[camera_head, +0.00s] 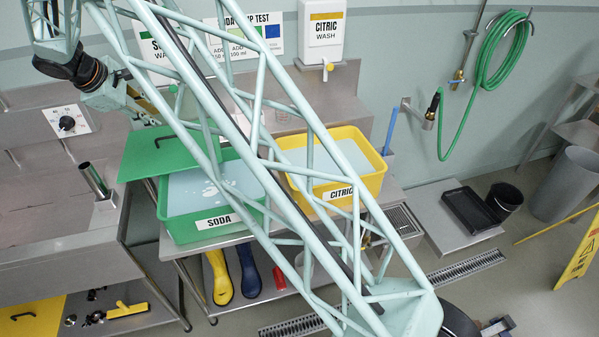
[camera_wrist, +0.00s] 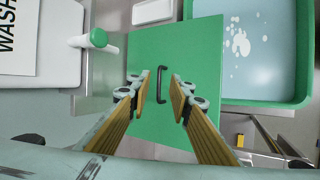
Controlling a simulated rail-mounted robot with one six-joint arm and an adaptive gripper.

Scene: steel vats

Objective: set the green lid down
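The green lid (camera_head: 140,158) is a flat square plate with a dark bar handle. It lies at the left of the green SODA tub (camera_head: 190,229), its right part close to the tub's rim. In the wrist view the lid (camera_wrist: 195,50) fills the middle, with its handle (camera_wrist: 161,84) near the centre. My gripper (camera_wrist: 162,80) is open, one fingertip on each side of the handle, with gaps visible. I cannot tell how far the fingertips are above the lid. In the head view my arm hides part of the lid and most of the gripper.
The SODA tub's pale liquid is uncovered. A yellow CITRIC tub (camera_head: 374,181) stands right of it on the steel table. A sink basin (camera_head: 50,205) is at the left. Yellow and blue boots (camera_head: 248,271) stand below. A dispenser with a green cap (camera_wrist: 97,38) is near the lid.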

